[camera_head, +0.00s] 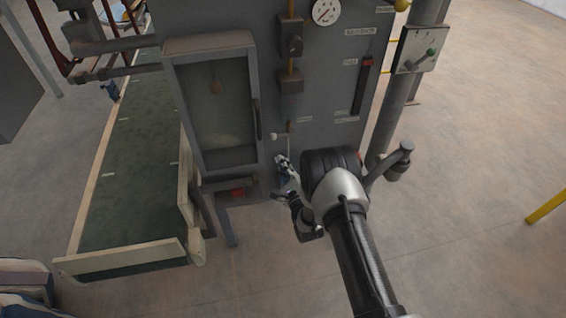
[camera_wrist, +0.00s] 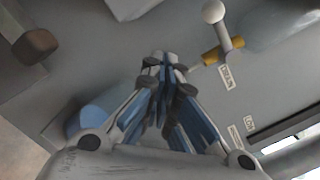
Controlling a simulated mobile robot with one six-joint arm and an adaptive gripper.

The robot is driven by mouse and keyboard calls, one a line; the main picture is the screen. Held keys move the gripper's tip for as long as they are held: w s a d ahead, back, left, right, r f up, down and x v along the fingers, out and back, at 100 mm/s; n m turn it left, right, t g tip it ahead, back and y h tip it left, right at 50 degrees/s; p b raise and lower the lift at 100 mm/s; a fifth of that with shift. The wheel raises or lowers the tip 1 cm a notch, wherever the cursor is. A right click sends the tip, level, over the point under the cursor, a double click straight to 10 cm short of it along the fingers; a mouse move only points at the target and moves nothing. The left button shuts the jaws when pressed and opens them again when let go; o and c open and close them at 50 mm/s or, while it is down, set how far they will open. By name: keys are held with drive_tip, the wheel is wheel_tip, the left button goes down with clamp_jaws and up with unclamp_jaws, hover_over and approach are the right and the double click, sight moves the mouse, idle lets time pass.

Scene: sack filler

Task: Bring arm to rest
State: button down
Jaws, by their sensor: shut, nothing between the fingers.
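My gripper (camera_wrist: 165,62) is shut and empty in the wrist view, its fingertips together in front of a grey panel. In the head view my gripper (camera_head: 283,160) is small and partly hidden by my own wrist. It is at the lower part of the grey machine (camera_head: 325,85), just below a small lever with a pale ball knob (camera_head: 273,136). In the wrist view this lever's white ball (camera_wrist: 213,11) and yellow-brown base are right of and above the fingertips. I cannot tell whether the gripper touches the panel.
A framed glass door (camera_head: 218,110) with a dark handle is left of my gripper. A green conveyor belt (camera_head: 130,180) with wooden edges lies further left. A control box (camera_head: 416,50) hangs on a grey pipe to the right. Open concrete floor (camera_head: 470,240) spreads right; a yellow rail (camera_head: 546,206) stands there.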

drive_tip(key=r+p+v, duration=0.1)
drive_tip(key=p+v, duration=0.1)
drive_tip(key=v, duration=0.6)
drive_tip(key=w+d+r+n+g+h, duration=0.2)
drive_tip(key=w+r+n, duration=0.3)
drive_tip(key=w+r, duration=0.45)
drive_tip(key=s+d+r+n+g+h, duration=0.1)
drive_tip(key=s+d+r+n+g, duration=0.2)
drive_tip(key=r, duration=0.5)
drive_tip(key=s+d+r+n+g+h, duration=0.1)
drive_tip(key=s+d+r+n+h, duration=0.2)
drive_tip(key=r, duration=0.5)
drive_tip(key=s+d+r+n+g, duration=0.1)
drive_tip(key=s+d+r+n, duration=0.2)
drive_tip(key=s, duration=0.4)
drive_tip(key=s+d+r+n+g, duration=0.15)
drive_tip(key=s+r, duration=0.25)
drive_tip(key=s, duration=0.4)
drive_tip(key=s+d+n+g, duration=0.2)
drive_tip(key=s+n+g, duration=0.2)
drive_tip(key=s, duration=1.9)
drive_tip(key=r+n, duration=0.1)
drive_tip(key=n, duration=0.2)
drive_tip(key=shift+s, duration=0.3)
